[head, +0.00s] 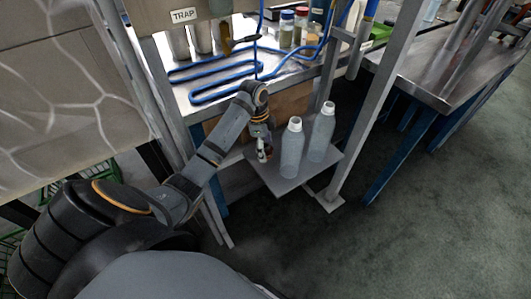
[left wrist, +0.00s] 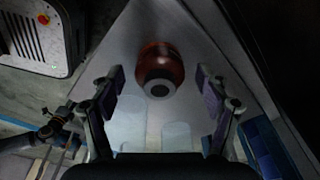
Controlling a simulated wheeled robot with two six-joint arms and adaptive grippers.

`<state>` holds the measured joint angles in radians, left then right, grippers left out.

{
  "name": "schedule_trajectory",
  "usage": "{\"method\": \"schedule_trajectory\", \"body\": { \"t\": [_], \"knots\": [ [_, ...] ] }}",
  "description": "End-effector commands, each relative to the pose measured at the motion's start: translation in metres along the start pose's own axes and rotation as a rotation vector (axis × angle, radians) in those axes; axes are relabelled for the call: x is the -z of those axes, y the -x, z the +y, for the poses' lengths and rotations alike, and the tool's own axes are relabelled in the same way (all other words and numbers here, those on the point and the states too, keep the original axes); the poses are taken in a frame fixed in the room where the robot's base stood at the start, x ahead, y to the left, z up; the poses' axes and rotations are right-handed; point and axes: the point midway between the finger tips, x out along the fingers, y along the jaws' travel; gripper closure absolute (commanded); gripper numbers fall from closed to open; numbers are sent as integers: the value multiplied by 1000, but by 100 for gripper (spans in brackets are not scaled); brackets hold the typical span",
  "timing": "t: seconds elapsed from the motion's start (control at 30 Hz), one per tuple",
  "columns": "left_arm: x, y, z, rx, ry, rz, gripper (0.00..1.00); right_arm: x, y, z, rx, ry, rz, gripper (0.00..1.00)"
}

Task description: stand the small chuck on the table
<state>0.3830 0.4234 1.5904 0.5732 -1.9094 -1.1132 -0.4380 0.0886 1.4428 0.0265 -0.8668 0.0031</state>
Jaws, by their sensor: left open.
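The small chuck (left wrist: 161,68) appears to be the reddish-brown round piece in the left wrist view, with a grey end and a dark hole facing the camera. It is on or just above the grey table top (left wrist: 135,35). My left gripper (left wrist: 160,82) is open, with its fingers on either side of the chuck and gaps showing on both sides. In the head view my left gripper (head: 263,152) points down over the left part of the small table (head: 288,186), mostly hiding the chuck there. My right gripper is not in view.
Two grey bottles with white caps (head: 291,150) (head: 321,133) stand on the small table, just right of my left gripper. Blue tubing (head: 225,88) and jars (head: 286,28) are on the bench above.

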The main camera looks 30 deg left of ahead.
Motion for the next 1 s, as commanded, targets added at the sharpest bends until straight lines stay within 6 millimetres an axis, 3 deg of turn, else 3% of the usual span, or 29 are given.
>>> {"method": "schedule_trajectory", "body": {
  "t": [0.27, 0.77, 1.0],
  "knots": [
    [0, -4, 0, 1, 0, 0, 26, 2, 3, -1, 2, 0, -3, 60],
    [0, -4, 0, 1, 0, 0, 93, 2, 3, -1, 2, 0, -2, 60],
    [0, -1, 0, 2, 0, 0, 93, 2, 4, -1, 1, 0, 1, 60]
  ]
}}
